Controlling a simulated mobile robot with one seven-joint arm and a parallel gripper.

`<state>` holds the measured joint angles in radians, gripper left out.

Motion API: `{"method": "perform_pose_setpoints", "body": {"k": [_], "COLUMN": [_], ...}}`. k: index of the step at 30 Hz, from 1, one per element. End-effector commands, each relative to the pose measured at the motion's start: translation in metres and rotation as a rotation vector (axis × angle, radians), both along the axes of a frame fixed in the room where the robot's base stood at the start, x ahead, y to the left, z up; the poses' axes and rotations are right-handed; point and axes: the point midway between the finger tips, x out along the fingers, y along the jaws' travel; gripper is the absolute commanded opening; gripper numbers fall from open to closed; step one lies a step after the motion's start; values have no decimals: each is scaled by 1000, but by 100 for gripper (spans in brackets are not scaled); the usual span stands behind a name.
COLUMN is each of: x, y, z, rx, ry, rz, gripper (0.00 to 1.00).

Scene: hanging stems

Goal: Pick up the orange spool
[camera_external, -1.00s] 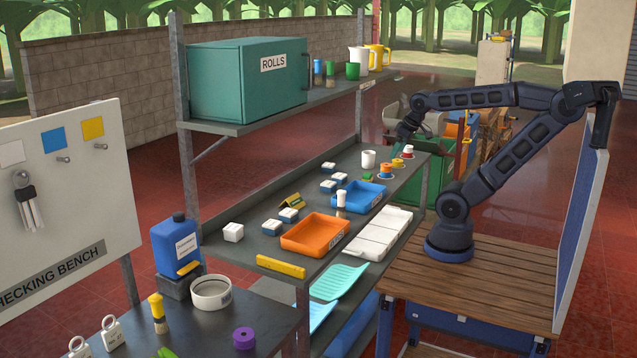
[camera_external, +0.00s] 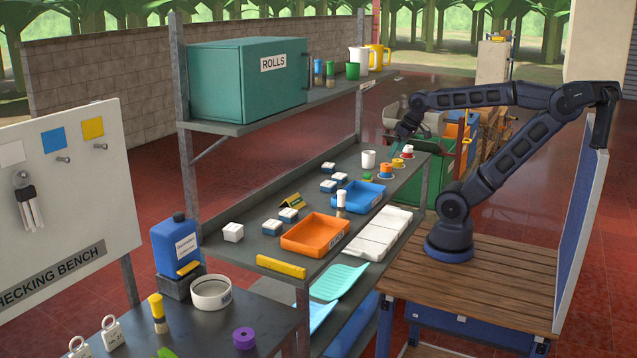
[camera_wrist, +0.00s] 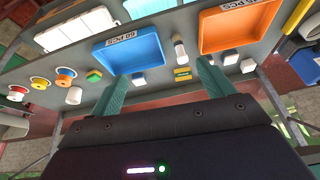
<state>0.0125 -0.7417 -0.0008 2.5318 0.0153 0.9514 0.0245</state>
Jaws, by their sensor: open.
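My gripper (camera_external: 405,132) hangs over the far end of the shelf, above and behind the spools, small and dark in the external view. In the wrist view the two green fingers of my gripper (camera_wrist: 160,82) are spread wide with nothing between them. The spool is outside the fingers, to the left.
A red-based spool (camera_external: 408,152), a yellow-orange spool (camera_external: 398,163) and a white cup (camera_external: 368,159) stand close by. The blue tray (camera_external: 360,199) and orange tray (camera_external: 315,235) lie nearer the camera. The upper shelf (camera_external: 300,103) and its posts overhang the back. A purple spool (camera_external: 244,338) sits on the front bench.

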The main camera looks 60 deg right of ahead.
Motion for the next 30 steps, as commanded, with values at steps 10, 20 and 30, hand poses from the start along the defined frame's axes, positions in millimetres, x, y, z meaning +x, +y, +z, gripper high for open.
{"method": "perform_pose_setpoints", "body": {"k": [10,20,30], "x": [73,144,187], "y": [-42,-125,-248], "z": [-4,-22,-63], "rx": [333,679,1015], "ry": [26,30,-13], "rz": [-577,-1263,-1997], "gripper": [81,81,81]}}
